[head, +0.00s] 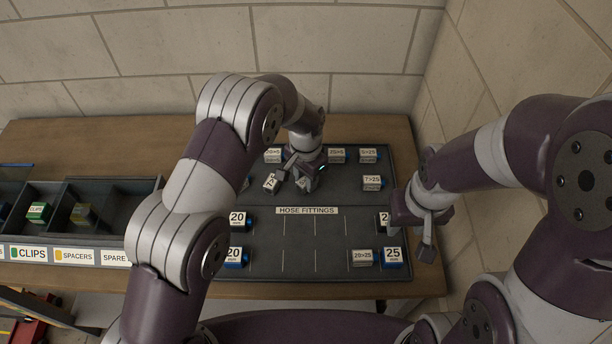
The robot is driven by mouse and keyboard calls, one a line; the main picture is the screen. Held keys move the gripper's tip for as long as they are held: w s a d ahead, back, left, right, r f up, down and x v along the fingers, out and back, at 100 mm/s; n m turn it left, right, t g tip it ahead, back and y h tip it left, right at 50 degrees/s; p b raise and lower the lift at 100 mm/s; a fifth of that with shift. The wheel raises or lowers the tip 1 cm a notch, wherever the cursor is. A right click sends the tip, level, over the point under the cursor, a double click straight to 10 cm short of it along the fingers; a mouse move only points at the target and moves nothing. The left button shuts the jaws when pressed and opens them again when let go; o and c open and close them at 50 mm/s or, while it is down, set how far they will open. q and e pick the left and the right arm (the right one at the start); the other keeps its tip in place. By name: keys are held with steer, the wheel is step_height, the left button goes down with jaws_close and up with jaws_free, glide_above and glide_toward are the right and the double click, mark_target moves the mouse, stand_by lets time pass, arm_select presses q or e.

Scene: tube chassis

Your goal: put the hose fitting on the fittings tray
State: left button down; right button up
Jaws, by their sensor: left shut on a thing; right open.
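The fittings tray (300,262) is a dark grey board on the wooden bench, with a HOSE FITTINGS label and white dividing lines. My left gripper (290,178) is over its rear half, shut on a small hose fitting (270,183) with a tilted white label. The fingers partly hide the fitting, and I cannot tell whether it touches the tray. My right gripper (414,236) is open at the tray's right edge, near a partly hidden fitting marked 2 (383,219).
Labelled fittings stand around the tray: 20 (237,219) at left, 25 (392,256) and 20>25 (362,258) at front right, several at the back. The tray's front middle is clear. A bin with CLIPS (32,253) and SPACERS labels is at left. Walls close the back and right.

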arm_select(q)
steer(key=shift+f, duration=0.1)
steer(key=c, duration=0.8)
jaws_free()
steer(key=shift+r, duration=0.3)
step_height(320, 180, up, 8)
steer(key=shift+b, duration=0.9)
steer(key=s+a+r+n+p, duration=0.1)
steer(key=s+a+r+n, duration=0.1)
steer(key=s+a+r, duration=0.3)
steer(key=s+a+r+n, duration=0.1)
steer(key=s+a+n, duration=0.2)
steer(key=a, duration=0.4)
steer(key=s+a+f+n+t, duration=0.1)
steer(key=s+a+n, duration=0.2)
steer(key=s, duration=0.9)
steer(key=a, duration=0.3)
steer(key=shift+f+n, duration=0.25)
steer(key=shift+n, duration=0.15)
